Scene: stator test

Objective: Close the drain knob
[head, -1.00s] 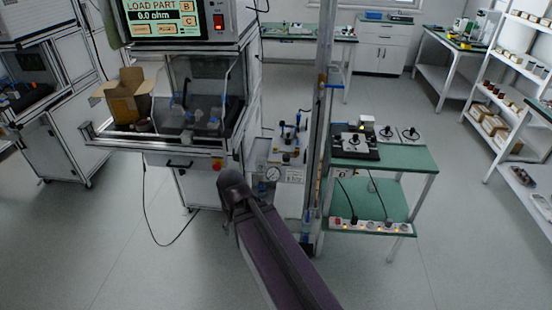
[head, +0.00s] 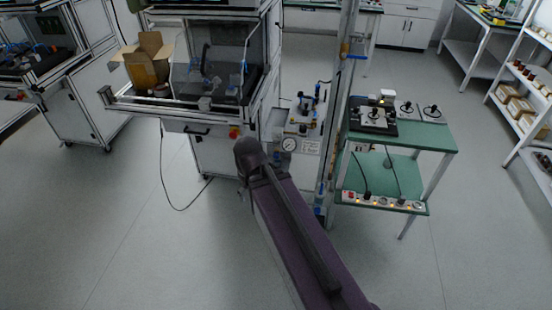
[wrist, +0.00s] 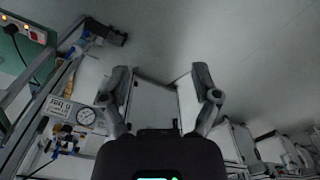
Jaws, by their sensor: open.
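The air-fitting panel (head: 312,147) has a round gauge, brass fittings and blue parts, and stands just beyond my arm in the head view. I cannot tell which small part on it is the drain knob. In the wrist view the gauge (wrist: 86,116) and brass fittings (wrist: 66,132) show at the left, tilted. My gripper (wrist: 161,92) is open and empty, its two fingers wide apart. It is apart from the panel, which lies to its left in the wrist view. In the head view my arm hides the gripper's fingers.
A test bench (head: 185,112) with a cardboard box (head: 147,66) stands left of the panel. A metal upright (head: 336,110) and a green two-shelf table (head: 437,137) with a power strip (head: 382,201) stand at the right. A cable hangs to the floor. The front floor is clear.

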